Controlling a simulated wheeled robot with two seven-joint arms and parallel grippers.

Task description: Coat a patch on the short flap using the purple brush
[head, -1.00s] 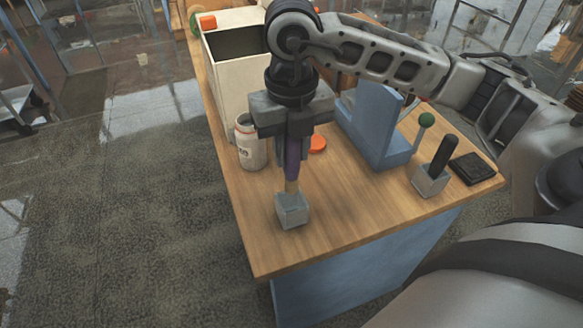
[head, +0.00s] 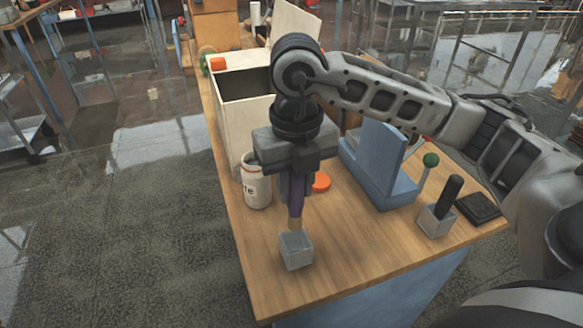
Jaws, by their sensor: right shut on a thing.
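My right gripper (head: 292,185) points down and is shut on the purple brush (head: 297,196). The brush is upright, with its lower end at the mouth of a small grey block holder (head: 297,252) near the front left of the table. I cannot tell whether its tip is inside the holder or just above it. A cream open-topped box (head: 229,128) stands behind the gripper. A tilted cream panel (head: 297,34) shows beyond it; I cannot tell for sure that this is the short flap. My left gripper is not in view.
A white labelled jar (head: 256,190) and an orange lid (head: 321,182) are close to the gripper. A blue stand (head: 380,165), a green-topped stick (head: 430,160), a dark handle in a grey block (head: 436,221) and a black pad (head: 478,207) are right. The wooden table's (head: 350,265) front is clear.

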